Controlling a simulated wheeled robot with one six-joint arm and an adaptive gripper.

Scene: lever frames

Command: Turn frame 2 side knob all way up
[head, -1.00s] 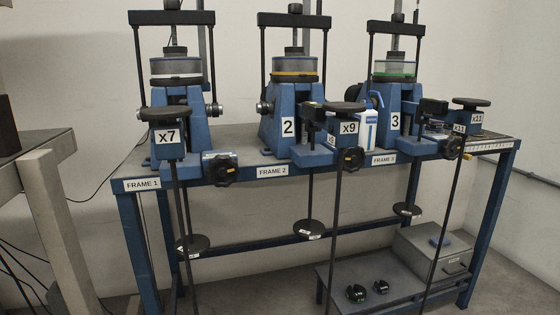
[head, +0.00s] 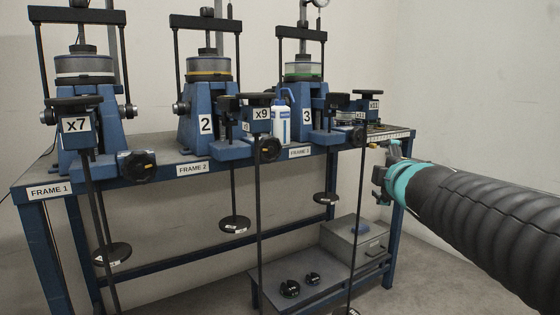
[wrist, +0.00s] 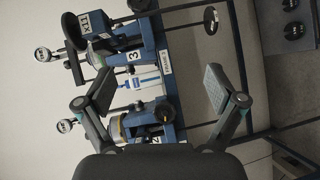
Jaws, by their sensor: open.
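Frame 2 (head: 196,120) is a blue stand marked "2", the middle one of three on the bench. My gripper (head: 384,172) is right of the bench, well apart from frame 2. In the wrist view my gripper (wrist: 158,80) has its two fingers spread wide with nothing held between them. Frame 2 (wrist: 152,121) shows there sideways, partly hidden by my gripper.
Frame 1 (head: 88,135) and frame 3 (head: 304,103) flank frame 2. A white-and-blue bottle (head: 281,122) stands between frames 2 and 3. Long rods with round weights hang before the bench. A low shelf (head: 290,285) holds a grey box (head: 354,240). Floor at right is open.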

